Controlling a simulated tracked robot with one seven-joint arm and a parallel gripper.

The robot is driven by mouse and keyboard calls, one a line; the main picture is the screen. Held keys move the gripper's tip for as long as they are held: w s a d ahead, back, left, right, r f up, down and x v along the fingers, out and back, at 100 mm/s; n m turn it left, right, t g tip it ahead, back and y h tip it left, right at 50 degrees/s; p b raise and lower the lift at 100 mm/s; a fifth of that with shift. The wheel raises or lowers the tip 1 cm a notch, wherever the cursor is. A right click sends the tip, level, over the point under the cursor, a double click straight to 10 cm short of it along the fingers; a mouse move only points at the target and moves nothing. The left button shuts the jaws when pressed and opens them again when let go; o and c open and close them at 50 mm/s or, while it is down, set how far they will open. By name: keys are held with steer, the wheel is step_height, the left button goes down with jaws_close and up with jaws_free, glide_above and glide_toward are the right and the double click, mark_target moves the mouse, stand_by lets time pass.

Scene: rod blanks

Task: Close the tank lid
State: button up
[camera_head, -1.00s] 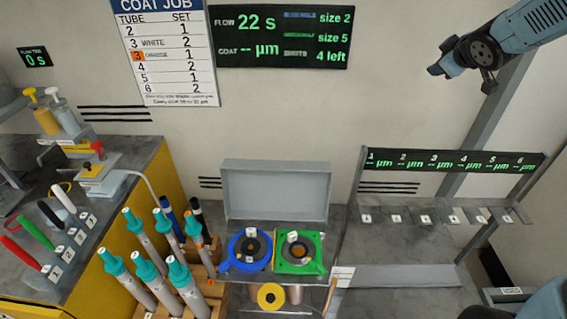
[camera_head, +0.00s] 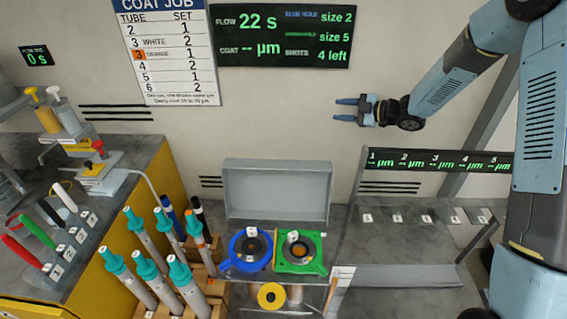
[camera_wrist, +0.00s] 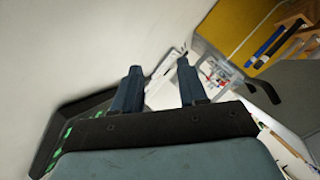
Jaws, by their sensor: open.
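The grey tank lid (camera_head: 277,190) stands raised, close to upright, behind the tank top at the lower middle of the head view. In front of it a blue ring holder (camera_head: 238,262) and a green ring holder (camera_head: 314,266) sit side by side, each with a dark round centre. My gripper (camera_head: 338,110) is open and empty, high above and right of the lid, its fingers pointing left. In the wrist view my gripper (camera_wrist: 159,63) shows two dark blue fingers apart with nothing between them. I cannot make out the lid clearly there.
Several teal-capped tubes (camera_head: 145,270) stand in a wooden rack left of the tank. A grey rack (camera_head: 400,240) with numbered tags is on the right. A yellow-sided bench (camera_head: 165,185) is at left. The wall carries a display (camera_head: 280,37).

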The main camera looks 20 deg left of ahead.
mark_target(283, 163)
steer(key=s+a+f+n+g+y, duration=0.25)
steer(key=s+f+n+g, duration=0.45)
steer(key=s+f+g, duration=0.65)
steer(key=shift+g+y, duration=0.25)
steer(key=x, duration=1.3)
steer(key=shift+a, duration=0.1)
jaws_close()
